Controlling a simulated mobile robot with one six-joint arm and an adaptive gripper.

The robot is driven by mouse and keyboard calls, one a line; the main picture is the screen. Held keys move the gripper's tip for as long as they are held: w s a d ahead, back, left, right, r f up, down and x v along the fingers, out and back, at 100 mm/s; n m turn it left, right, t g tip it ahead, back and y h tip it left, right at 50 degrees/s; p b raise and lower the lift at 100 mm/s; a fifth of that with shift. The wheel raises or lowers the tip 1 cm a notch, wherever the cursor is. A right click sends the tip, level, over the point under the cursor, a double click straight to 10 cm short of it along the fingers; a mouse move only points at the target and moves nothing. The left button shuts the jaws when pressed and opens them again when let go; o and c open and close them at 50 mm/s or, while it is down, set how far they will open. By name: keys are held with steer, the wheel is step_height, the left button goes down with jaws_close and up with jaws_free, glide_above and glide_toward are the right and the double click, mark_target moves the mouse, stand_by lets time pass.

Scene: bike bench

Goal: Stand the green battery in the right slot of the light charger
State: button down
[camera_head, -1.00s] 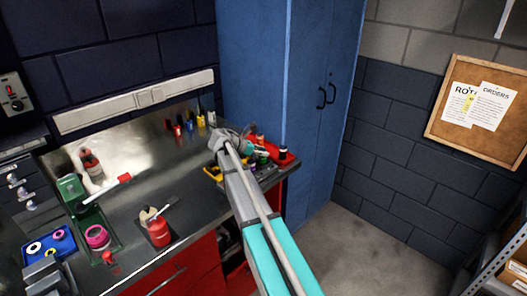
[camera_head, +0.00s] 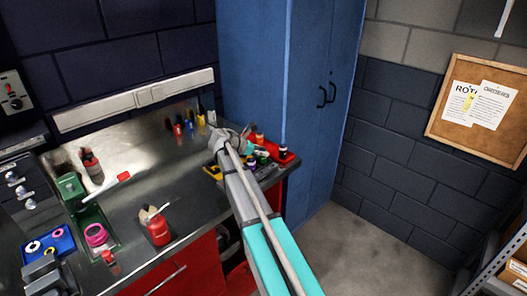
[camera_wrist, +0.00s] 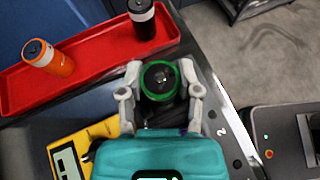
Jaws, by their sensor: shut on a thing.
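My gripper (camera_wrist: 160,84) is shut on the green battery (camera_wrist: 158,66), seen nearly end-on in the wrist view with a green ring around a dark top. One finger is on each side of it. In the head view my gripper (camera_head: 240,143) is at the right end of the bench. A dark block (camera_wrist: 157,116) shows just below the battery, between the fingers and the teal wrist. I cannot tell whether it is the light charger, and no slot shows clearly. I cannot tell whether the battery's lower end touches anything.
A red tray (camera_wrist: 90,66) beside the gripper holds an orange battery (camera_wrist: 52,60) and a black battery (camera_wrist: 142,18). A yellow device with a display (camera_wrist: 72,152) lies close at the left. The bench edge and floor are at the right. A blue cabinet (camera_head: 252,75) stands behind.

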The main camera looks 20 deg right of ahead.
steer(key=shift+f+b, duration=0.45)
steer(key=shift+f, duration=0.05)
steer(key=c, duration=0.6)
jaws_free()
steer(key=shift+a+r, duration=0.1)
steer(key=shift+p+v, duration=0.85)
steer(key=shift+v, duration=0.7)
steer(key=shift+p+v, duration=1.8)
steer(key=shift+v, duration=2.05)
steer(key=shift+s, duration=0.1)
